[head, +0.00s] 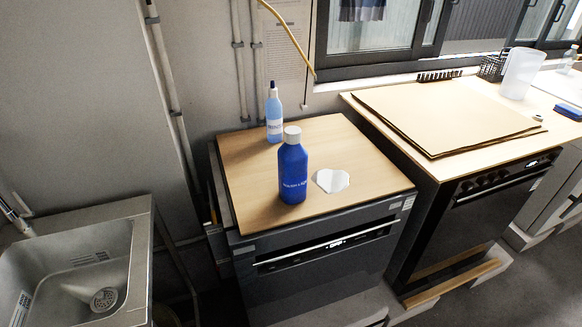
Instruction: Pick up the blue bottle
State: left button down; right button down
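A dark blue bottle (293,172) with a white cap and white lettering stands upright on the wooden top (248,204) of a dark oven. It is near the middle-left of that top. A lighter blue, clear dropper-type bottle (274,116) with a dark tip stands upright behind it and slightly left. Neither of my grippers shows in the head view, and nothing touches the blue bottle.
A white paper-like patch (331,180) lies right of the blue bottle. A steel sink (76,272) is at the lower left. Right, a second counter holds flat brown boards (445,112) and a clear pitcher (520,72). A yellow hose (291,38) hangs above.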

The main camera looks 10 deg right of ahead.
aim_at(292, 158)
jog(key=z, duration=2.55)
jog(key=i, duration=1.45)
jog(key=u, duration=2.35)
